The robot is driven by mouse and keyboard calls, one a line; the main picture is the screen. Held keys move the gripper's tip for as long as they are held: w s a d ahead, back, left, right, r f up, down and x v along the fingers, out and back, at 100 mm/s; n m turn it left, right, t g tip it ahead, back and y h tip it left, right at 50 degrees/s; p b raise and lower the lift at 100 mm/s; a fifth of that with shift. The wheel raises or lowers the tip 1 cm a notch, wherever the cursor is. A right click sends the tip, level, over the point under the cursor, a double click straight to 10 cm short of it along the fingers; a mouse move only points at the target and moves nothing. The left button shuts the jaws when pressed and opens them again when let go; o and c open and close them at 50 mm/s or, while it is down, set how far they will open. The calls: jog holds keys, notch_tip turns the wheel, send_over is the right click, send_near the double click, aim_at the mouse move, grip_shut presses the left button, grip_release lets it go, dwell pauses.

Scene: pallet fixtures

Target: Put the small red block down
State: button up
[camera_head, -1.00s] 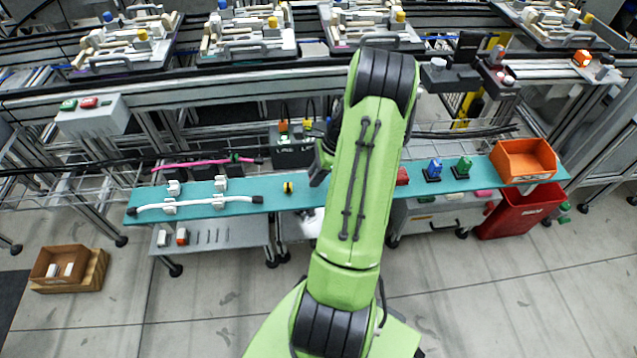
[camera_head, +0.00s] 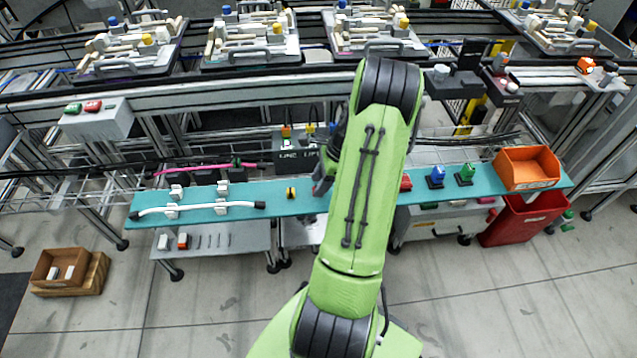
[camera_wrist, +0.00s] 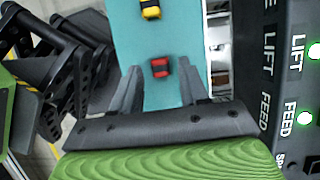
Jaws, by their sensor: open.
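In the wrist view a small red block (camera_wrist: 161,68) with dark edges sits on the teal shelf (camera_wrist: 174,98). My gripper (camera_wrist: 161,75) is open, with one finger on each side of the block and a visible gap to both. In the head view my gripper (camera_head: 323,181) is over the teal shelf (camera_head: 375,197), partly hidden by my arm; I cannot make out the small block there. A separate red piece (camera_head: 405,183) stands on the shelf right of my arm.
A yellow-and-black piece (camera_head: 291,193) is on the shelf left of my gripper. Blue (camera_head: 436,177) and green (camera_head: 465,175) pieces and an orange bin (camera_head: 527,168) stand at the right. A dark control box (camera_wrist: 287,90) is close on the right in the wrist view.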

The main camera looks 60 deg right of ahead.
jog(key=p+v, duration=0.4)
jog(key=v, duration=0.7)
jog(key=w+a+r+n+g+h, duration=0.1)
jog(key=w+a+r+n, duration=0.55)
jog(key=a+r, duration=0.2)
jog(key=a+r+n+h, duration=0.1)
jog(key=a+r+n, duration=0.25)
jog(key=a, duration=0.25)
jog(key=a+r+n+h, duration=0.1)
jog(key=a+r+n, duration=0.25)
jog(key=a, duration=0.35)
jog(key=s+a+r+n+t, duration=0.2)
jog(key=s+a+n+t, duration=0.1)
jog(key=s+a+n, duration=0.8)
jog(key=a+n, duration=0.2)
jog(key=n, duration=0.1)
jog(key=shift+s+r+b, duration=0.15)
jog(key=shift+r+b, duration=0.15)
jog(key=shift+r, duration=0.1)
notch_tip(320, 180, up, 11)
jog(key=p, duration=1)
jog(key=shift+f, duration=0.25)
